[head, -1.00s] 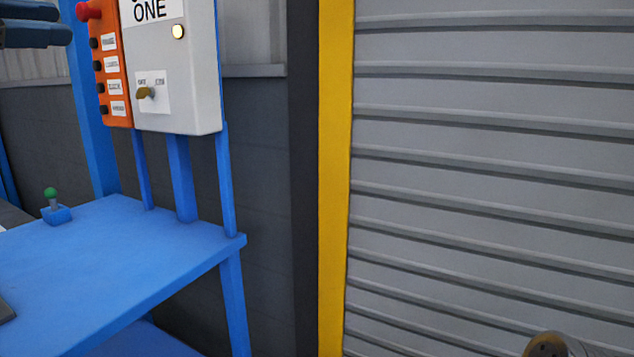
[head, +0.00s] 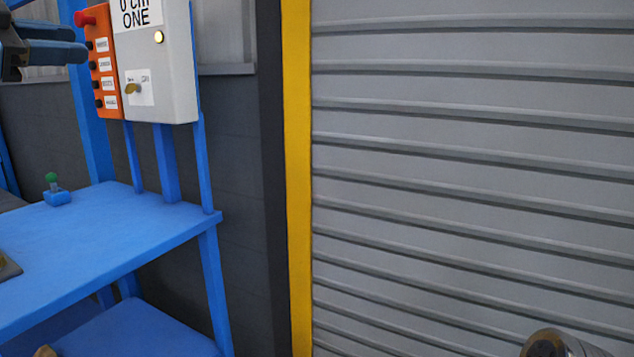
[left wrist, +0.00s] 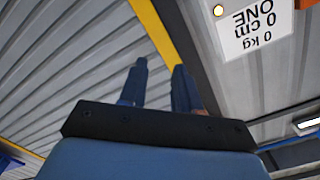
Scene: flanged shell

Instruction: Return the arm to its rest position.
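A blue table (head: 120,230) stands at the left with a small green-knobbed lever (head: 54,190) on it. The grey box carries an orange button panel (head: 103,65). A yellow post (head: 297,180) edges a grey slatted shutter (head: 460,180).

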